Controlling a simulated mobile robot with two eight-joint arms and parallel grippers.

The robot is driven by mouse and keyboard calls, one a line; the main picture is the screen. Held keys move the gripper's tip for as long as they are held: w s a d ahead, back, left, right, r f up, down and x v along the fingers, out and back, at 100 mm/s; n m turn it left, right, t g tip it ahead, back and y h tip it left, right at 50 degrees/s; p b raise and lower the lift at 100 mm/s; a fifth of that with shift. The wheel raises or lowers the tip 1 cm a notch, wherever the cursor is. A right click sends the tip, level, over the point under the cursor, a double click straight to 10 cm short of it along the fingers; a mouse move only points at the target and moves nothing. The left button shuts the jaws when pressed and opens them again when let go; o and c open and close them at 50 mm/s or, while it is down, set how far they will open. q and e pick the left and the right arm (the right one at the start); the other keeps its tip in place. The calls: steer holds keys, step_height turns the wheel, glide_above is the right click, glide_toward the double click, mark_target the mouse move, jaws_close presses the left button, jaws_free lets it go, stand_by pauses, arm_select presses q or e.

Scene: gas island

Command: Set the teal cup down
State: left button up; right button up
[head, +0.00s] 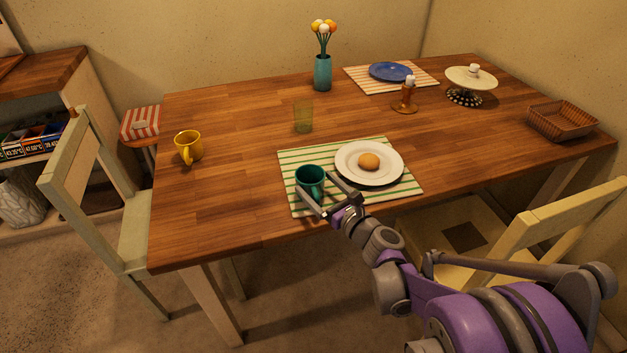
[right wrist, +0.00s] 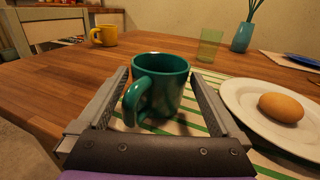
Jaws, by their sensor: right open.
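The teal cup (head: 310,179) stands upright on the green-striped placemat (head: 289,158), left of the white plate (head: 393,163). In the right wrist view the cup (right wrist: 168,82) sits between my right gripper's fingers, its handle toward me and slightly left. My right gripper (head: 331,199) is open, with one finger on each side of the cup. A small gap shows by the right finger; contact at the left finger is unclear. My left gripper is not in view.
A round bun or egg (head: 369,161) lies on the plate. A green glass (head: 303,117) stands behind the placemat, and a yellow mug (head: 189,147) stands at the left. A candle holder (head: 406,97) and wicker basket (head: 562,121) are farther right. Bare tabletop lies left of the placemat.

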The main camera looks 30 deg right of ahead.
steer(key=s+p, duration=0.1)
steer(key=s, duration=0.9)
steer(key=s+a+f+n+g+y, duration=0.2)
steer(key=a+f+n+g, duration=0.15)
steer(key=a+n, duration=0.4)
steer(key=s+a+f+n+g+y, duration=0.2)
steer(key=a+f+n+g, duration=0.15)
steer(key=a+n, duration=0.45)
steer(key=s+f+n+g+h, duration=0.2)
steer(key=s+n, duration=0.4)
steer(key=n, duration=0.3)
steer(key=s+d+f+n+g+h, duration=0.1)
steer(key=s+f+n+g+h, duration=0.1)
steer(key=s+n, duration=0.4)
steer(key=n+g+h, duration=0.1)
steer(key=n+g, duration=0.1)
steer(key=n, duration=0.2)
steer(key=shift+s+g+h, duration=0.3)
steer(key=shift+s, duration=0.05)
